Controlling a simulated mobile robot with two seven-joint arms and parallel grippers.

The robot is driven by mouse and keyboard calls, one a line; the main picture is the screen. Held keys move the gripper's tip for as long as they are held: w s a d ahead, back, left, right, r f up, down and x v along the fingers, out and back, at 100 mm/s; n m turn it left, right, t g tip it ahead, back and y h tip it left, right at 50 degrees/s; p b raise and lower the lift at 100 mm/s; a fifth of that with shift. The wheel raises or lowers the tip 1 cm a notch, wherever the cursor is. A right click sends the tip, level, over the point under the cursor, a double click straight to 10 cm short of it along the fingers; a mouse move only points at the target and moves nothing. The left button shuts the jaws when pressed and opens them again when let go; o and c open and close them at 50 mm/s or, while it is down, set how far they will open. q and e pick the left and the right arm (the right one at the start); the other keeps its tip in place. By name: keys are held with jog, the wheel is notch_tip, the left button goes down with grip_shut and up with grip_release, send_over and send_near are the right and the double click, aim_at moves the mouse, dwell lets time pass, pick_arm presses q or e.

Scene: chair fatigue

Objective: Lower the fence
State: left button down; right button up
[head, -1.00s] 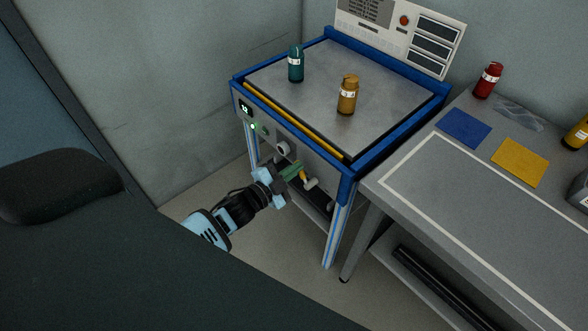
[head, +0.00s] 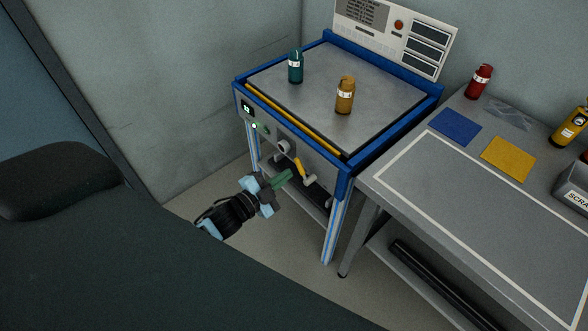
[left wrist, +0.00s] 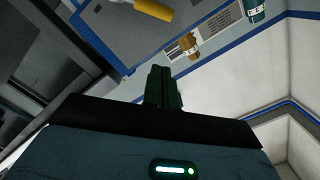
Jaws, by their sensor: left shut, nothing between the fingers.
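A yellow bar (head: 295,122), which looks like the fence, runs along the front edge of the blue-framed table (head: 344,190). Its ends look level with the frame; I cannot tell its exact height. A yellow lever (head: 299,168) with a pale grey end hangs down from the front panel. A yellow handle, likely this lever, shows at the top of the left wrist view (left wrist: 154,10). My left gripper (head: 287,177) is shut and empty, just left of and below the lever, apart from it. Its green fingers also show in the left wrist view (left wrist: 163,75). My right gripper is out of view.
A teal bottle (head: 296,68) and an orange bottle (head: 345,97) stand on the table top. A grey bench (head: 470,225) stands close on the right, with a red bottle (head: 479,82) on it. The floor left of the table is clear.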

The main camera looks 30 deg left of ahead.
pick_arm(q)
jog(key=v, duration=0.4)
jog(key=shift+s+r, duration=0.1)
jog(key=shift+s, duration=0.15)
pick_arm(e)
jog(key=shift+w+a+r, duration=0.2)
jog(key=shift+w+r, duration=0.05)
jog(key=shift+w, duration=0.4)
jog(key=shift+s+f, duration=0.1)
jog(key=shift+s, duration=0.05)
